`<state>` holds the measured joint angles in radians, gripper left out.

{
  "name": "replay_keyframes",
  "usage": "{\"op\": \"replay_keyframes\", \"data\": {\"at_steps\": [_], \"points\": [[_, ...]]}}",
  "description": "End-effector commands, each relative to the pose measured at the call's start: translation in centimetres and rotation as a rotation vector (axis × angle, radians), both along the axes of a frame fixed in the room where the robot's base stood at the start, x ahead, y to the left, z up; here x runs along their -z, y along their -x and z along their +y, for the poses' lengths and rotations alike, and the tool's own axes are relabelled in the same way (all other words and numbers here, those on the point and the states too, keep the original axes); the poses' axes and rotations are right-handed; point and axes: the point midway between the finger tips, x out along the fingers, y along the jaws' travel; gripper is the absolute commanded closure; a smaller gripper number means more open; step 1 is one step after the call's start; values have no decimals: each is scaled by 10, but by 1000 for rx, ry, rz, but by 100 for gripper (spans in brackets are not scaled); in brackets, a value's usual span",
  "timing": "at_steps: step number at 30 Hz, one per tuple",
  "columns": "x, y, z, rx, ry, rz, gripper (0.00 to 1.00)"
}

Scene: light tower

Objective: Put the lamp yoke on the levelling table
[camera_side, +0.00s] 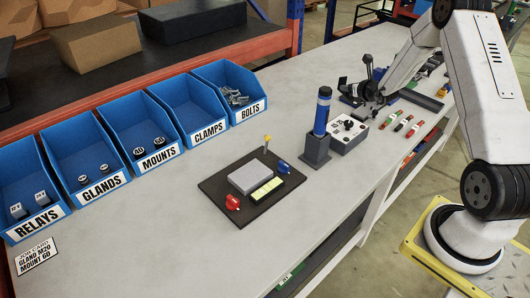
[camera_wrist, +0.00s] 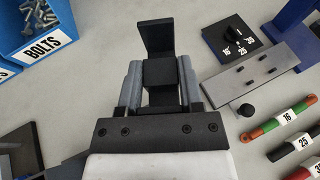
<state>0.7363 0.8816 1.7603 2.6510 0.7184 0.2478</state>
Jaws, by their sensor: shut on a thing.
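My gripper (camera_wrist: 160,80) is shut on a black angled bracket (camera_wrist: 156,38), which looks like the lamp yoke. The bracket sits between the two grey fingers, with a flat plate reaching beyond them. In the side view my gripper (camera_side: 372,88) is at the back right of the bench, among dark parts. The held piece is hard to make out there. What looks like the levelling table is a dark board (camera_side: 222,203) in the middle of the bench, with a grey block, a yellow-green vial, and red, blue and yellow knobs. My gripper is well apart from it.
A blue cylinder in a dark holder (camera_side: 316,150) and a grey box with a black knob (camera_side: 348,134) stand between board and gripper. Blue bins (camera_side: 142,127) line the left. Coloured tubes (camera_wrist: 290,116) lie at right in the wrist view. The front bench is clear.

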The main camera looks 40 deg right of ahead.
Motion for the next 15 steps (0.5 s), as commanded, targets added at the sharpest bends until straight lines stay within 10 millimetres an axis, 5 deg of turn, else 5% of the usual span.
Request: {"op": "replay_keyframes", "data": {"at_steps": [15], "points": [[22,-45,-27,-1,2,-3,100]]}}
